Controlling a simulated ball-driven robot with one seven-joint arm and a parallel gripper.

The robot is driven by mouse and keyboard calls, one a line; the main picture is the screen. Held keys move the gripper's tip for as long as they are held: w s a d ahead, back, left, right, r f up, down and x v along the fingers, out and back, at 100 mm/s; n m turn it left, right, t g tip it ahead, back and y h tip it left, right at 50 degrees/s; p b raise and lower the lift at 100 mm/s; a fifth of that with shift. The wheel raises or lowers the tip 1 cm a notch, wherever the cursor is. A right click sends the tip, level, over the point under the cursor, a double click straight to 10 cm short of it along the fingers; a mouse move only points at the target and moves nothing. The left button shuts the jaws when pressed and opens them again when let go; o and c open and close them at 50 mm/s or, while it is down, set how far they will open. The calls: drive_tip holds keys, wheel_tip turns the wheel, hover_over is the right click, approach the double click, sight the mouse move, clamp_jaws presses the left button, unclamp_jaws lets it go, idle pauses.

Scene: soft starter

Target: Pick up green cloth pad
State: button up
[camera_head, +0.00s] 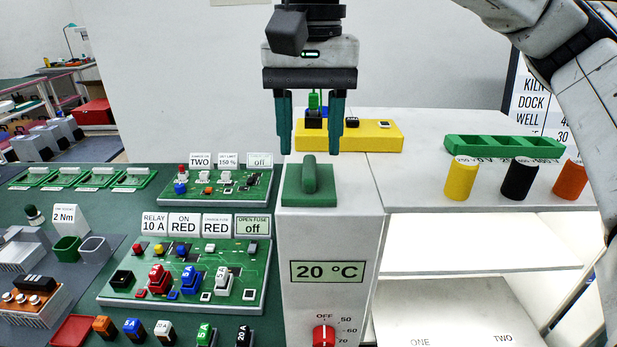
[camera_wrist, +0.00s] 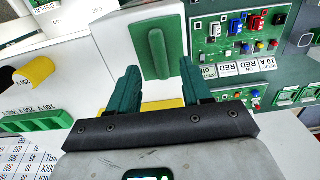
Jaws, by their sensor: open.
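The green cloth pad (camera_head: 311,184) is a flat green square with a raised rounded ridge on top. It lies on the top of the white box marked 20 °C. In the wrist view the pad (camera_wrist: 158,52) shows just beyond my fingertips. My gripper (camera_head: 311,150) is open and empty, pointing down above and slightly behind the pad. In the wrist view its two teal fingers (camera_wrist: 160,70) stand apart, with the ridge lying between their lines. I see no contact between the fingers and the pad.
A yellow block (camera_head: 375,134) with small parts stands behind my gripper. Left are green circuit boards (camera_head: 240,292) with coloured plugs and label cards. Right are a green tray (camera_head: 517,148) and yellow, black and orange cylinders (camera_head: 520,180). A red knob (camera_head: 324,336) is on the box front.

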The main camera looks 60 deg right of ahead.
sight(309, 165)
wheel_tip(309, 165, down, 3)
drive_tip(key=shift+a+f, duration=0.1)
clamp_jaws()
idle(0.5)
